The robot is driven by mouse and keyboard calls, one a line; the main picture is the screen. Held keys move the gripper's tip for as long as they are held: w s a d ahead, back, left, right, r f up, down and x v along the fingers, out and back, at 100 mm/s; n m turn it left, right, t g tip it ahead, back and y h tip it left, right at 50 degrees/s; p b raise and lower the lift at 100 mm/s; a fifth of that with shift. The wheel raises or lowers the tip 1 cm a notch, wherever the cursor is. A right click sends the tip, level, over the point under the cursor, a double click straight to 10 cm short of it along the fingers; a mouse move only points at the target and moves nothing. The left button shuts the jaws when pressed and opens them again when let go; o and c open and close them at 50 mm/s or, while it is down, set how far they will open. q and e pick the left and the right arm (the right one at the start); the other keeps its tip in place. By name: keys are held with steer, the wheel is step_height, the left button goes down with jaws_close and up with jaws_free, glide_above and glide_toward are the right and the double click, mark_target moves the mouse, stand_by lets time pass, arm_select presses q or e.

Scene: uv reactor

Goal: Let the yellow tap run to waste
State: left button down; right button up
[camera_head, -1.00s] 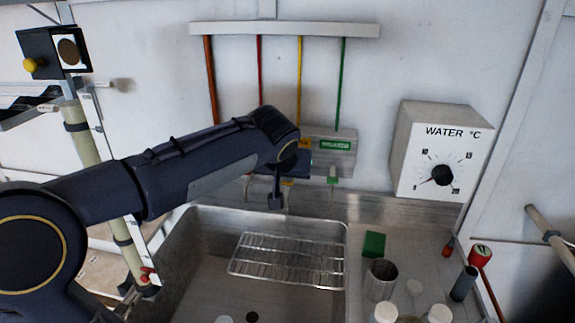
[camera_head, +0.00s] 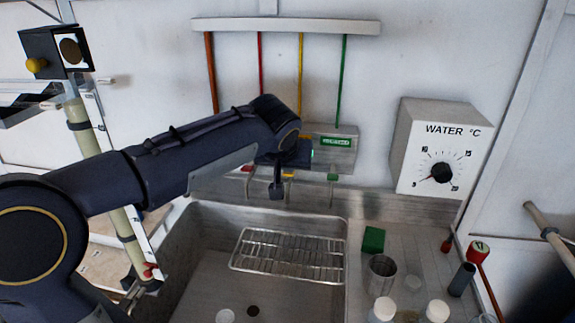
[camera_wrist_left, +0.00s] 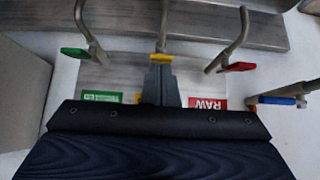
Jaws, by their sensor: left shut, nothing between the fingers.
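The yellow tap lever (camera_wrist_left: 168,59) sits on the middle spout in the left wrist view. A bit of it shows in the head view (camera_head: 289,176), behind my left gripper. My left gripper (camera_wrist_left: 161,72) is shut and empty, its fingertips right at the yellow lever; I cannot tell whether they touch it. In the head view the gripper (camera_head: 277,190) points down over the sink's back edge. A green lever (camera_wrist_left: 75,53) and a red lever (camera_wrist_left: 238,66) sit on either side. No water stream is visible. My right gripper is not in view.
The steel sink (camera_head: 200,245) holds a wire rack (camera_head: 287,255) below the taps. A water temperature dial (camera_head: 441,173) hangs at right. A green block (camera_head: 373,240), metal cup (camera_head: 381,277) and white-lidded jars stand on the right drainboard.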

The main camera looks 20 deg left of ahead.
arm_select(q)
steer(key=r+p, duration=0.2)
steer(key=r, duration=0.1)
steer(key=r+p, duration=0.1)
steer(key=p, duration=0.1)
steer(key=shift+w+a+r, duration=0.25)
steer(key=shift+w+r, duration=0.1)
steer(key=shift+w, duration=0.05)
steer(key=b+v, duration=0.1)
steer(key=v, duration=0.8)
steer(key=shift+w+r, duration=0.15)
steer(key=shift+r, duration=0.15)
steer(key=shift+d, duration=0.1)
